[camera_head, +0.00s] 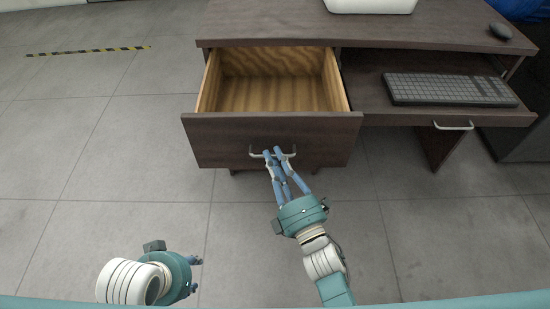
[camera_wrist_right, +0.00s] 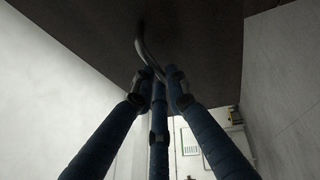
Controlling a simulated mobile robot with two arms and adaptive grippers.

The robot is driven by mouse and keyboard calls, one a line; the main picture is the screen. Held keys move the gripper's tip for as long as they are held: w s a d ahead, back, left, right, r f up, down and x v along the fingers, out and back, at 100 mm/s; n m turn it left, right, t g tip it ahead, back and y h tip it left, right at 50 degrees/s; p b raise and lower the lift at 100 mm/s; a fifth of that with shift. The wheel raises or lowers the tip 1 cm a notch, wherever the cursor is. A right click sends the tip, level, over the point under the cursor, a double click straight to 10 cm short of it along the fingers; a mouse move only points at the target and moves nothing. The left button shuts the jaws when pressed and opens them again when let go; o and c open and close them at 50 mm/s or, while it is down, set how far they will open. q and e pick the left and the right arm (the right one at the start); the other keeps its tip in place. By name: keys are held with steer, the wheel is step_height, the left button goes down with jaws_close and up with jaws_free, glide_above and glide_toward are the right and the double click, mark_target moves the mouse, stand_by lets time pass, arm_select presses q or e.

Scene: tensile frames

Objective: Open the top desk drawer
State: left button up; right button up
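The top desk drawer (camera_head: 225,142) is pulled well out from under the desktop, and its empty wooden inside shows in the head view. Its metal handle (camera_head: 256,154) is on the front panel and also shows in the right wrist view (camera_wrist_right: 143,47). My right gripper (camera_head: 281,155) is at the handle, its blue fingers on both sides of the bar and close together. They appear closed around it. My left gripper (camera_head: 196,274) hangs low at the left, apart from the desk, with its fingers mostly hidden behind its wrist.
A keyboard (camera_head: 450,88) lies on a tray with its own handle (camera_head: 453,127) right of the drawer. A mouse (camera_head: 501,31) and a white object (camera_head: 370,5) are on the desktop (camera_head: 270,22).

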steer(key=o, duration=0.4)
steer(key=shift+d, duration=0.1)
steer(key=shift+s, duration=0.1)
steer(key=v, duration=1.2)
